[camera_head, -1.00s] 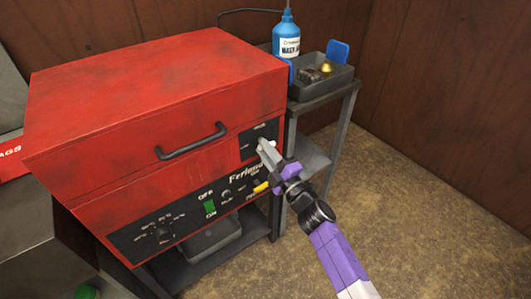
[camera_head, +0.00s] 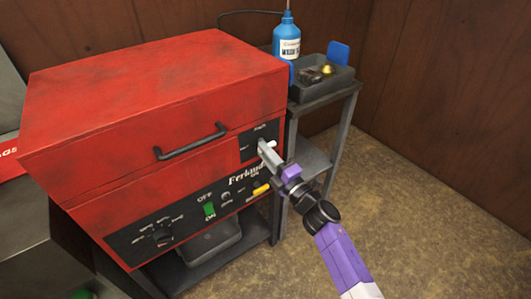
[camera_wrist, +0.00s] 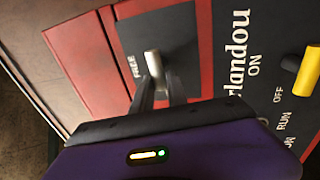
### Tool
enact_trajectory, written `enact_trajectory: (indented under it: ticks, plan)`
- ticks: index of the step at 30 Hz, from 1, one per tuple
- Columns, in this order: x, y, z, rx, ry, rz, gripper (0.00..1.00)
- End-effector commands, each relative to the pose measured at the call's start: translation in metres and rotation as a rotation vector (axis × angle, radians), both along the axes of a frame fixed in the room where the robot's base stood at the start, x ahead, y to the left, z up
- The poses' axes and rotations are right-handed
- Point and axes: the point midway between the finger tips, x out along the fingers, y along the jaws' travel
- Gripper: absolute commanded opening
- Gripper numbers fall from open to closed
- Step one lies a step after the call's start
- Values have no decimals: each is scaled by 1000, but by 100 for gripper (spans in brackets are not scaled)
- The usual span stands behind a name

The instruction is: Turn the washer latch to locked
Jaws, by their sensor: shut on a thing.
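The red washer (camera_head: 150,95) stands at the left with its lid down. Its latch sits on a dark plate (camera_head: 247,148) at the right end of the front, above the control panel. In the wrist view the latch's pale lever (camera_wrist: 153,63) stands out from the plate between my fingertips, beside the word FREE. My gripper (camera_head: 268,151) is shut on the latch lever; it also shows in the wrist view (camera_wrist: 158,92). The fingers hide the lower part of the lever, and I cannot read any other latch label.
A yellow knob (camera_head: 261,189), a green switch (camera_head: 209,209) and a dark dial (camera_head: 162,236) sit on the panel below. A black handle (camera_head: 190,142) juts out to the left. A grey side stand (camera_head: 322,90) holds a blue bottle (camera_head: 286,42). The floor at right is clear.

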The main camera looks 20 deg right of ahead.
Motion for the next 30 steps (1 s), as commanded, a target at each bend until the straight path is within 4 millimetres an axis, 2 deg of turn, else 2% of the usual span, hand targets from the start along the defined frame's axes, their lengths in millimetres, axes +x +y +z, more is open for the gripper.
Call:
enact_trajectory:
  ticks: [2, 3, 5, 6, 17, 30]
  plan:
    - [1, -3, 1, -3, -2, -5, 0]
    - [1, -3, 1, -3, -2, -5, 24]
    - [1, -2, 1, -2, -2, -4, 36]
    - [1, -2, 1, -2, -2, -4, 39]
    - [-4, -3, -1, 1, 1, -3, 39]
    - [-63, -23, -12, 0, 0, -5, 39]
